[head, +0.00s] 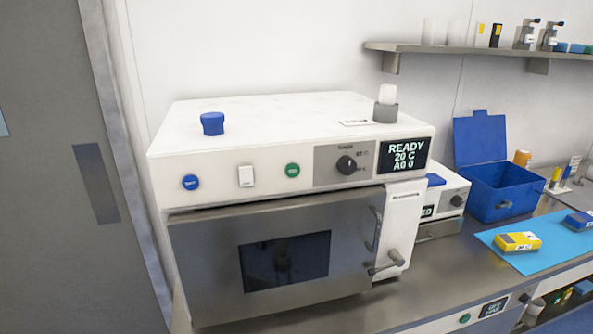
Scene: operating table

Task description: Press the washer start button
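The washer (205,161) is a white box-shaped machine with a steel front door (206,262), standing on the counter at the middle left. Its front panel has a round blue button (190,182), a white rocker switch (246,176), a round green button (292,170) and a black dial (346,165). The button labels are too small to read, so I cannot tell by text which one is start. The display (404,155) reads READY, 20 C, A0 0. The door looks shut, with a dark window (284,262). Neither of my grippers is in view.
A blue cap (212,123) and a grey holder (385,112) stand on the washer's top. The door handle (385,263) juts forward. To the right are a smaller white device (450,193), an open blue box (502,190) and a blue mat (522,258) with a yellow box (517,242).

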